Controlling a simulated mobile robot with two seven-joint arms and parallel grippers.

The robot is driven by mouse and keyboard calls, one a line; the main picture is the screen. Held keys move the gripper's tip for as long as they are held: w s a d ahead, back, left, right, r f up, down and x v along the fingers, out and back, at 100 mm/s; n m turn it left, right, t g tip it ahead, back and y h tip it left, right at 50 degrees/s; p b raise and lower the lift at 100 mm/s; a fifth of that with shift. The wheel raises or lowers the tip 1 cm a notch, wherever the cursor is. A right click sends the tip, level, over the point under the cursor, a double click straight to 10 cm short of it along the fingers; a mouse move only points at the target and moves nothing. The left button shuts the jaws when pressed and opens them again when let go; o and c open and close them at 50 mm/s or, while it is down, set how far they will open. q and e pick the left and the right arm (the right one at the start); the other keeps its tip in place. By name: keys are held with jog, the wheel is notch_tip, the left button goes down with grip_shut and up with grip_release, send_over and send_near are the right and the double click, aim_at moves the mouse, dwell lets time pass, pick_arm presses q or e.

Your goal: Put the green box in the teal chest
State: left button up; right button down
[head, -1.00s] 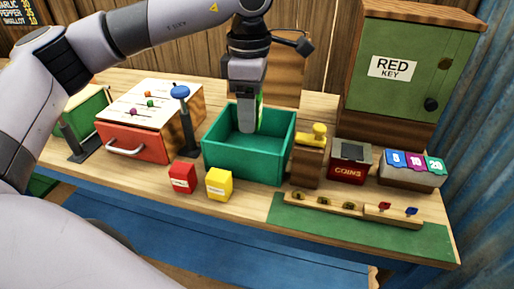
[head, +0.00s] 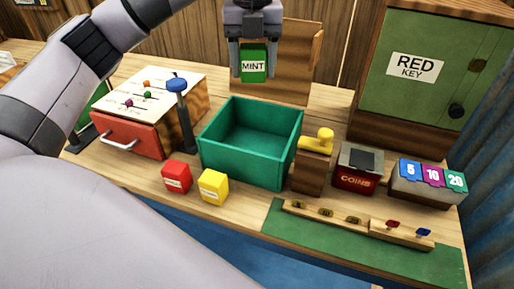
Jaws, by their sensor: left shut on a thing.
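The green box (head: 254,64), with a white label reading MINT, is held upright between the fingers of my left gripper (head: 254,66). The gripper is shut on it and points downward. In the picture the box shows above the far rim of the teal chest (head: 242,162), apart from it. The teal chest stands open-topped on the table, and the part of its inside that shows is empty. My right gripper is not in view.
A red box (head: 177,177) and a yellow box (head: 214,187) stand before the chest. A blue-topped post (head: 184,115) and red drawer (head: 130,139) are left; a yellow-handled wooden block (head: 312,172) and COINS box (head: 356,170) are right. A green cabinet (head: 425,55) stands behind.

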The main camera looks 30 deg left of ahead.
pick_arm(q)
notch_tip(320, 180, down, 15)
jog(key=b, duration=0.2)
jog(key=shift+r+b, duration=0.15)
jog(key=shift+b, duration=0.2)
jog(key=shift+f, duration=0.55)
notch_tip(320, 180, down, 4)
jog(key=shift+f, duration=0.1)
jog(key=shift+f, duration=0.1)
jog(key=o, duration=1.1)
